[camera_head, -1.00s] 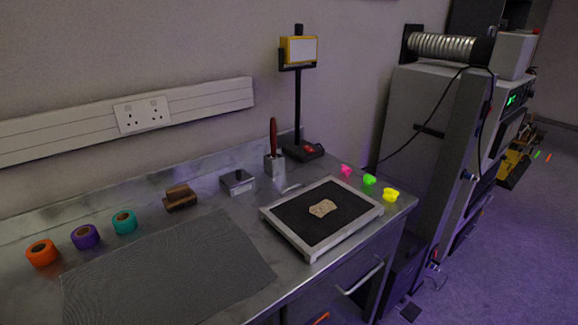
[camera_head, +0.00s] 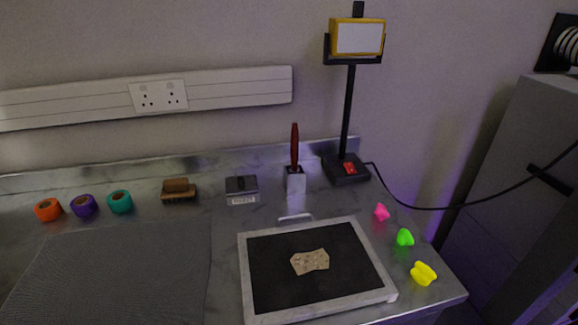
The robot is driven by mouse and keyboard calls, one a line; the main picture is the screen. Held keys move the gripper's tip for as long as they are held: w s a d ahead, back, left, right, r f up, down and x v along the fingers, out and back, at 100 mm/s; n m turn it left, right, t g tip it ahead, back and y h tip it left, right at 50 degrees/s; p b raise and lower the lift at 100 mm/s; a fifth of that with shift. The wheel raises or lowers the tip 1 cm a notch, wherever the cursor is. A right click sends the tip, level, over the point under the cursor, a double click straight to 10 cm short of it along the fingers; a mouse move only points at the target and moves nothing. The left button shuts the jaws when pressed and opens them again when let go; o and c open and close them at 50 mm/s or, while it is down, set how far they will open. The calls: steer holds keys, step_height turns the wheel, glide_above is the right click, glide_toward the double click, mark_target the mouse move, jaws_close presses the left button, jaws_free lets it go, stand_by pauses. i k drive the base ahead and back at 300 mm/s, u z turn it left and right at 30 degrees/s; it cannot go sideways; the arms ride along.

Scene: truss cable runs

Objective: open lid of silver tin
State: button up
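The silver tin (camera_head: 242,190) is a small box with a dark grey top and a pale label on its front. It stands on the metal bench (camera_head: 225,225) near the back, between a brown wooden brush and a small holder with a red-handled tool. Its lid looks shut. My gripper is not in view.
A framed black tray (camera_head: 275,290) with a tan piece (camera_head: 310,262) lies in front of the tin. A grey mat (camera_head: 110,270), tape rolls (camera_head: 84,206), a brush (camera_head: 179,190), a red-handled tool (camera_head: 294,150), a lamp (camera_head: 357,38) and bright clips (camera_head: 404,237) stand around.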

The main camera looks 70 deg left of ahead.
mark_target(244, 183)
steer(key=i, duration=0.35)
steer(key=u, duration=2.75)
steer(key=i, duration=0.5)
steer(key=z, duration=0.1)
